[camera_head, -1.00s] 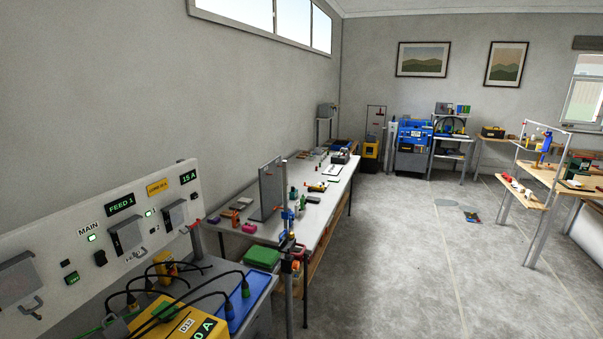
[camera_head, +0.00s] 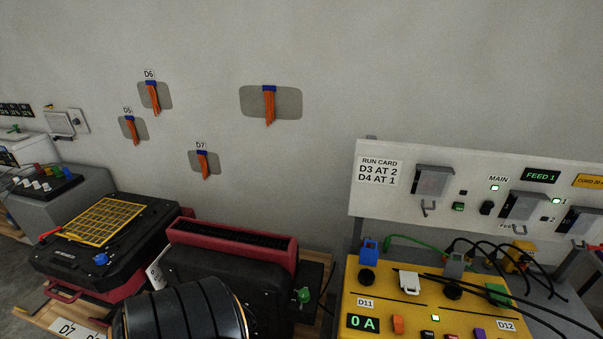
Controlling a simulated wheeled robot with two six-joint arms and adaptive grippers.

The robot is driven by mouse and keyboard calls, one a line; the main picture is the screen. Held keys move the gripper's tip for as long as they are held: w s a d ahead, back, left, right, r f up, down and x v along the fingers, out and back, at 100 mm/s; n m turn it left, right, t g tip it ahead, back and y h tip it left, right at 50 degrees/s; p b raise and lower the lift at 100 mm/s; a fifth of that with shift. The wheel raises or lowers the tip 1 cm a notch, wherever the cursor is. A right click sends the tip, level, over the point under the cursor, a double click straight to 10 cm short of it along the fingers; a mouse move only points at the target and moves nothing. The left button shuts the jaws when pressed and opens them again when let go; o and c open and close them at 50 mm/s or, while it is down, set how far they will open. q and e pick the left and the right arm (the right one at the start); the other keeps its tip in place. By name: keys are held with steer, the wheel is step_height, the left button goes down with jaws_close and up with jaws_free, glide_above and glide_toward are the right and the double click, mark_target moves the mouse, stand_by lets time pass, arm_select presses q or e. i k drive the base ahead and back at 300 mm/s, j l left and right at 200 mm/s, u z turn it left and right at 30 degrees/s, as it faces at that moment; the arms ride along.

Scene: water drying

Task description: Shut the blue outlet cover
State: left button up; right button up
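The yellow power box (camera_head: 352,302) stands at the lower right in the head view, with its lower part cut off by the frame. The blue outlet cover (camera_head: 369,249) stands raised at the box's back left corner. A round black outlet (camera_head: 367,277) shows uncovered just in front of it. A white cover (camera_head: 409,283), a grey cover (camera_head: 454,264) and a green cover (camera_head: 498,295) are on the same box. Neither of my grippers is in view.
A switch panel (camera_head: 400,208) stands behind the box, with black cables looping over the box's right side. Black-and-red machines (camera_head: 236,238) and a black banded drum (camera_head: 185,312) stand to its left. Orange straps (camera_head: 269,104) hang on the wall.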

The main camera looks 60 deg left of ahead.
mark_target(367, 256)
steer(key=u, duration=1.15)
steer(key=j+z, duration=0.25)
steer(key=k+j+z, duration=0.2)
steer(key=i+j, duration=0.1)
steer(key=j, duration=0.05)
